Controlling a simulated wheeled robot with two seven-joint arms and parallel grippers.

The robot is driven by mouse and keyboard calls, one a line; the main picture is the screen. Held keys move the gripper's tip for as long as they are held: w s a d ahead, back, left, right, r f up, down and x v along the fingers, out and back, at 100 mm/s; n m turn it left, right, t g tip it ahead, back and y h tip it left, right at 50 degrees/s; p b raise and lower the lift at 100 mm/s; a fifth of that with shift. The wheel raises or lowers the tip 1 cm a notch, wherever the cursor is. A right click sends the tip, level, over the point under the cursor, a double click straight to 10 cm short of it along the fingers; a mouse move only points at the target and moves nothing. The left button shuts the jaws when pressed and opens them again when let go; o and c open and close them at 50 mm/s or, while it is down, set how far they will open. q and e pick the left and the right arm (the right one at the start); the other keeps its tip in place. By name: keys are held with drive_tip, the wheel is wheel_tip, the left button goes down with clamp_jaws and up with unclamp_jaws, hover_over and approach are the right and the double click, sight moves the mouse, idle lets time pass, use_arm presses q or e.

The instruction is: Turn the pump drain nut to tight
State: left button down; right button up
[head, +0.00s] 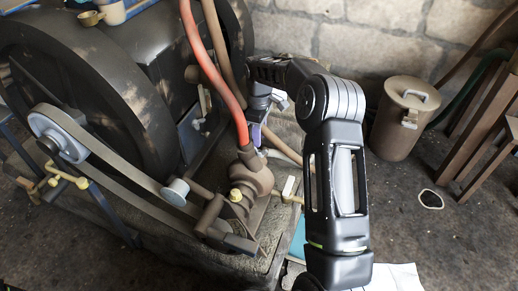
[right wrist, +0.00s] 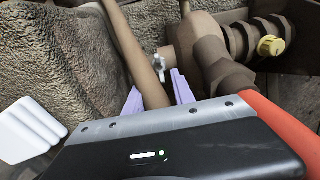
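The brown pump (head: 252,178) stands on the stone base, with a red hose (head: 225,80) running into its top. A small pale wing-shaped nut (right wrist: 160,67) shows on the pump's side in the right wrist view; I take it for the drain nut. My right gripper (head: 258,135) is behind the pump's top in the head view. In the right wrist view its purple fingers (right wrist: 158,90) are apart, pointing toward the wing nut. A brown pipe (right wrist: 143,65) runs between the fingers. Contact with the nut cannot be told. My left gripper is not in view.
A yellow knob (head: 236,195) sits on the pump's front; a yellow cap also shows in the right wrist view (right wrist: 271,46). A belt (head: 110,158) and large dark wheel (head: 85,90) are left.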

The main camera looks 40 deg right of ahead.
sight(259, 151)
wheel_tip(259, 151, down, 6)
drive_tip(key=shift+f+b, duration=0.2)
drive_tip(key=shift+b, duration=1)
clamp_jaws()
